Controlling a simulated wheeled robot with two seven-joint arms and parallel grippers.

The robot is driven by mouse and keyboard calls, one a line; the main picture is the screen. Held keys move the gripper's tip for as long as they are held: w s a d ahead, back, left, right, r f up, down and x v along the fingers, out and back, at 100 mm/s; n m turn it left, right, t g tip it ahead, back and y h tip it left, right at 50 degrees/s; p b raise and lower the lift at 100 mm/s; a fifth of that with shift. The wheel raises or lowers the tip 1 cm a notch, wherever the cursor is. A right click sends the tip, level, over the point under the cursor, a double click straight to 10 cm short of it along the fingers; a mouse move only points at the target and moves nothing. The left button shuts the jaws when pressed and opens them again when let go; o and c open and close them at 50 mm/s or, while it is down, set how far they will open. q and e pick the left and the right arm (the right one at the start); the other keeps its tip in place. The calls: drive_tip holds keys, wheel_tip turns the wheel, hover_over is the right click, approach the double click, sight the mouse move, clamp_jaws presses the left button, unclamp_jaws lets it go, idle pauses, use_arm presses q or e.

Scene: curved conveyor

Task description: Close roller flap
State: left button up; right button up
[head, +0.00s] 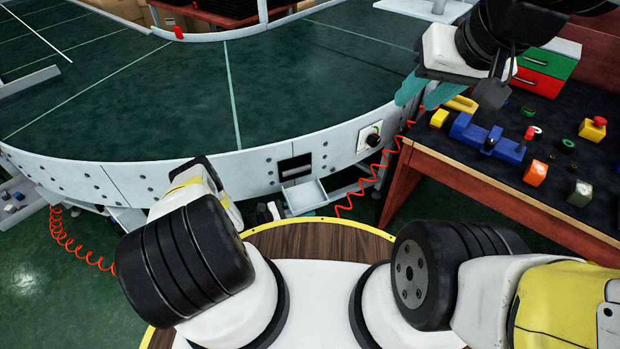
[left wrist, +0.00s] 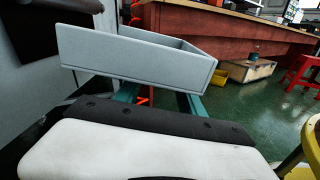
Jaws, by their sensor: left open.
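The roller flap (head: 305,195) looks like a pale grey, shallow open-topped tray. It juts out from the conveyor's side wall, below a dark slot (head: 295,165). In the left wrist view the flap (left wrist: 135,55) is large and close, with its side and front walls showing. My left gripper (left wrist: 160,98) is open; its teal fingers are apart and lie below the flap, their far parts hidden behind it. I cannot tell whether they touch it. In the head view my left arm mostly hides that gripper. My right gripper (head: 424,93) has teal fingers apart and appears empty, over the conveyor's right edge.
The curved conveyor (head: 290,75) has a dark green belt. A workbench (head: 480,175) with coloured parts stands at the right. Red coiled cables (head: 352,190) hang beside the flap. Green floor (head: 50,300) is open at the left.

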use_arm(q)
drive_tip(key=shift+w+d, duration=0.25)
drive_tip(key=shift+d, duration=0.3)
drive_tip(key=shift+c, duration=0.3)
clamp_jaws()
idle(0.8)
